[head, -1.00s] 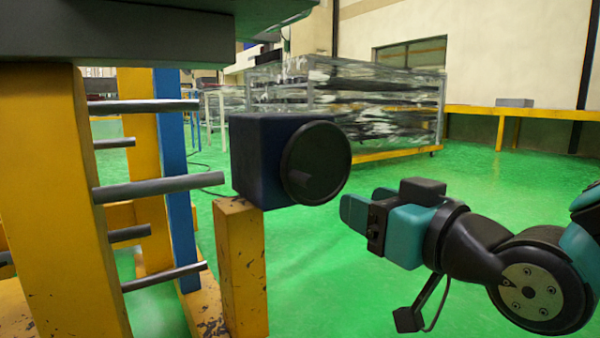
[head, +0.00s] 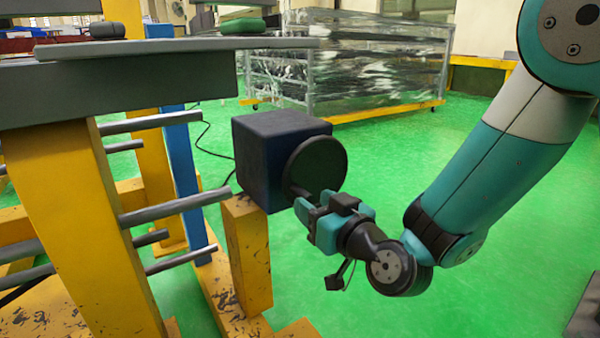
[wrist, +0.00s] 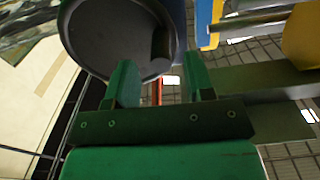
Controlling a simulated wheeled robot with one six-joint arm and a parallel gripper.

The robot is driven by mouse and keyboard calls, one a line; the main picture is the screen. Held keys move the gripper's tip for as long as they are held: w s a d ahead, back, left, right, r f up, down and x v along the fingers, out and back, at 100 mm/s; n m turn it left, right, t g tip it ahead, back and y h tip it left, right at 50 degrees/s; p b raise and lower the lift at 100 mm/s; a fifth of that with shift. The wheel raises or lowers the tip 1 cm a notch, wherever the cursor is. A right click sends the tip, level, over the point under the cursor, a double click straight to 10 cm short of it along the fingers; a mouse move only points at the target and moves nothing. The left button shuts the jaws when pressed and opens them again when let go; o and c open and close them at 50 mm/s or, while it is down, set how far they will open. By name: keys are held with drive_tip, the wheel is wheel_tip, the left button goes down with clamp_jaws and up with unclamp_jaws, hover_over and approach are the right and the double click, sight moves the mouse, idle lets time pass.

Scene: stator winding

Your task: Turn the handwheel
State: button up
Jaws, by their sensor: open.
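The handwheel (head: 322,162) is a dark round disc on the right face of a dark blue box (head: 268,150), which sits on a yellow post. In the wrist view the handwheel (wrist: 110,32) fills the upper left, with a short dark handle (wrist: 161,44) near its right edge. My gripper (head: 330,204) is at the lower front of the wheel in the head view. Its two fingers (wrist: 160,84) are open, with the handle just beyond the gap between them. I cannot tell whether they touch the wheel.
A yellow frame (head: 105,240) with grey rods (head: 172,208) and a grey top (head: 120,90) stands on the left. A wrapped rack (head: 350,60) stands behind. A dark cable runs behind the box.

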sight(310, 198)
drive_tip(key=p+x, duration=0.3)
drive_tip(key=shift+w+a+r, duration=0.15)
drive_tip(key=shift+a+r, duration=0.05)
drive_tip(key=shift+r, duration=0.1)
drive_tip(key=shift+w+a+f+p, duration=0.2)
drive_tip(key=shift+w+a+p, duration=0.15)
drive_tip(key=shift+w+p, duration=0.2)
drive_tip(key=shift+f, duration=0.1)
clamp_jaws()
